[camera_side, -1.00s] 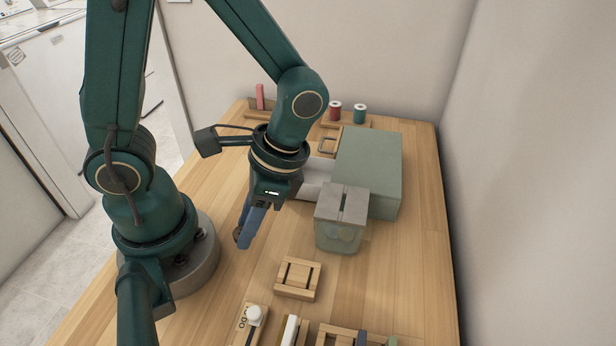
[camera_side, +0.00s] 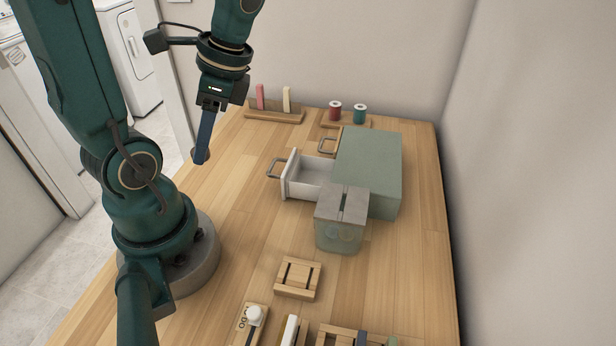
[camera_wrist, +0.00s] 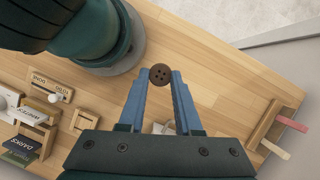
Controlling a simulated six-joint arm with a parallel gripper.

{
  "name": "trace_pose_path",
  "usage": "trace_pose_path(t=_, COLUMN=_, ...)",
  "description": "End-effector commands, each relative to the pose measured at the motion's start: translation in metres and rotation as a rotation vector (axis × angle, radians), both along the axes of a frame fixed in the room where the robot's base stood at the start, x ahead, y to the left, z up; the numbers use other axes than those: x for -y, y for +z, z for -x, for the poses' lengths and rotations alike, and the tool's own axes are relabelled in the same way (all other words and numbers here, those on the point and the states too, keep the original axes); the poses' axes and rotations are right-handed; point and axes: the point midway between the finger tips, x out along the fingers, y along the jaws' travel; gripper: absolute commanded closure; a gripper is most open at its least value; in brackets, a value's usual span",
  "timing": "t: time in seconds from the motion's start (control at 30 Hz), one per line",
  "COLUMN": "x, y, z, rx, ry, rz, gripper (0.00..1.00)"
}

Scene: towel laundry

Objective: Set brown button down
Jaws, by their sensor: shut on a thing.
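The brown button (camera_wrist: 159,75) is a round disc with several small holes. In the wrist view it is pinched between the blue fingertips of my gripper (camera_wrist: 159,80). In the side view my gripper (camera_side: 200,155) hangs fingers-down above the left rear part of the wooden table (camera_side: 230,215). The button is very hard to make out there, at the finger ends.
A green cabinet (camera_side: 368,170) stands at right with an open white drawer (camera_side: 310,178). A lidded, slotted box (camera_side: 341,222) stands before it. A rack (camera_side: 274,115) and a spool tray (camera_side: 345,120) line the back. The left rear tabletop is clear.

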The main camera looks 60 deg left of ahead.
Motion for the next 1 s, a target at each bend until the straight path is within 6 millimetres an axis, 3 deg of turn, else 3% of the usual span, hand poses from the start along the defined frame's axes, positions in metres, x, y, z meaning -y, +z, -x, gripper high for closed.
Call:
trace_pose_path(t=0.4, x=-0.034, y=0.022, z=-0.076, rx=0.022, ry=0.021, rz=-0.005, gripper=1.00)
trace_pose_path(t=0.7, x=-0.048, y=0.013, z=-0.106, rx=0.010, ry=0.035, rz=0.003, gripper=1.00)
trace_pose_path(t=0.87, x=-0.035, y=-0.001, z=-0.114, rx=-0.009, ry=0.031, rz=0.009, gripper=1.00)
trace_pose_path(t=1.0, x=-0.010, y=-0.018, z=-0.130, rx=-0.010, ry=0.028, rz=0.009, gripper=1.00)
